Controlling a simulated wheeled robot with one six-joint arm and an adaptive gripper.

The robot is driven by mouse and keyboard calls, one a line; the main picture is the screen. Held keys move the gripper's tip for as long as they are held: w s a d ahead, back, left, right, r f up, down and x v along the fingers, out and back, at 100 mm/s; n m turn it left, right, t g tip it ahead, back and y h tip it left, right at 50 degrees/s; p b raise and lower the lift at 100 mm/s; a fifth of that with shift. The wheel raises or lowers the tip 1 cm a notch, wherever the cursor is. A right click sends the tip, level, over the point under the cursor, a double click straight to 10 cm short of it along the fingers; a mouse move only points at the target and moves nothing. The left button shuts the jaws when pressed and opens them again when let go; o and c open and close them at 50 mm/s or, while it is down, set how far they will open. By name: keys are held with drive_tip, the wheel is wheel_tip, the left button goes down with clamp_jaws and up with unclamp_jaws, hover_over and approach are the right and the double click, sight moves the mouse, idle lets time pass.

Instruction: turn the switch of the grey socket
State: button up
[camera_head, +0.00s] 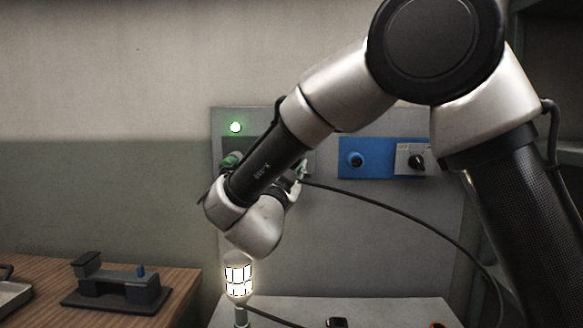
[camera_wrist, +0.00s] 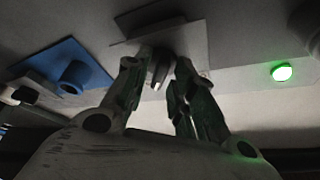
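The grey socket (camera_wrist: 203,47) is on the wall panel; in the head view my arm hides most of it, with a green part (camera_head: 232,160) showing at its left. Its dark switch knob (camera_wrist: 160,70), with a pale mark at its end, shows in the wrist view. My gripper (camera_wrist: 164,62) has its two fingers on either side of this knob, close to the plate. The fingers stand apart, and I cannot tell whether both touch the knob. In the head view the fingers are mostly hidden behind my wrist.
A blue socket (camera_head: 379,170) with a separate knob switch (camera_head: 417,162) is right of my wrist. A green light (camera_head: 236,127) glows above. A lit caged lamp (camera_head: 238,280) stands below my wrist, and a black cable crosses the panel. A dark press (camera_head: 115,290) sits on the wooden bench.

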drive_tip(key=shift+s, duration=0.1)
drive_tip(key=v, duration=1.1)
drive_tip(key=shift+s, duration=0.4)
drive_tip(key=shift+a+f, duration=0.1)
drive_tip(key=shift+f, duration=0.05)
